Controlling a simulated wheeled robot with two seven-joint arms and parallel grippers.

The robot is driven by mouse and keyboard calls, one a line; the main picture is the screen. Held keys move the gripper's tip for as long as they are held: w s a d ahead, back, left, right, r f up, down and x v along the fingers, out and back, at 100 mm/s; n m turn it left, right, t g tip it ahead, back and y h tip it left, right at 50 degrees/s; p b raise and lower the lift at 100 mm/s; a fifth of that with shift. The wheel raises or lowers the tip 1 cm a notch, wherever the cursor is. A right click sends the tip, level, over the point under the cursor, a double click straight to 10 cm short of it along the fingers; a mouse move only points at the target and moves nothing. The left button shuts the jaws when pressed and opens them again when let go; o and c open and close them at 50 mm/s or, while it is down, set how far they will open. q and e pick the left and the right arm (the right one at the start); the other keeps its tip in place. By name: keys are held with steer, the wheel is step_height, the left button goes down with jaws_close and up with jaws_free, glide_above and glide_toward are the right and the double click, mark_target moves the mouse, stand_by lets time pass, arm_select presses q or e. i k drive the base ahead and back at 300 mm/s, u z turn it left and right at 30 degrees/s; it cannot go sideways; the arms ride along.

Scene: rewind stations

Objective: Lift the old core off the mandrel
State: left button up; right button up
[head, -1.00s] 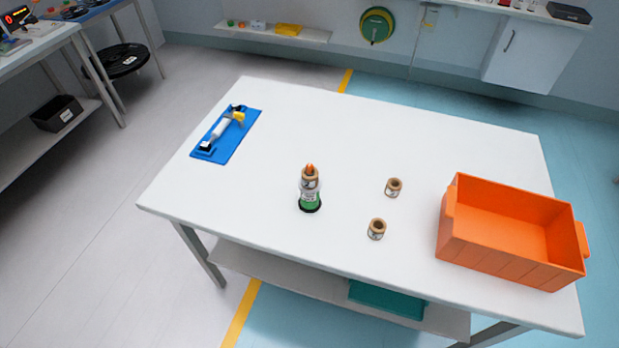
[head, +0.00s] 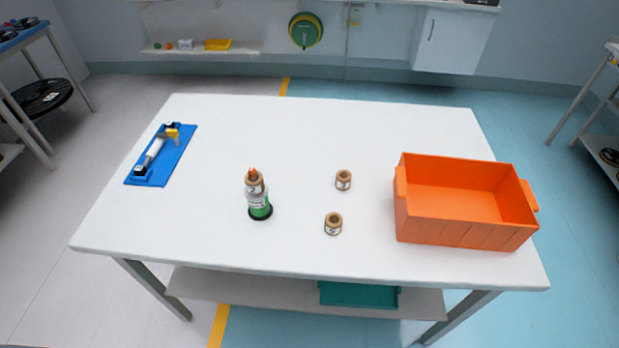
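The mandrel stands upright on the white table, left of its middle, with an orange tip (head: 252,171) and a green lower part (head: 260,211) on a black foot. A brown cardboard core (head: 254,184) sits around its upper part, below the tip. A pale, clear-looking section with a label lies between the core and the green part. Two loose brown cores stand on the table to its right, a farther one (head: 343,180) and a nearer one (head: 333,223). Neither of my grippers shows in the head view.
An orange crate (head: 465,232) stands open and empty at the table's right. A blue mat (head: 150,178) with a white and yellow tool (head: 158,147) lies at the left. A teal tray (head: 358,294) sits on the shelf below.

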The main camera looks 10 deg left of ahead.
mark_target(255, 188)
steer(key=z, duration=0.6)
steer(key=k, duration=0.8)
steer(key=u, duration=1.35)
steer(key=i, duration=0.5)
steer(key=z, duration=0.05)
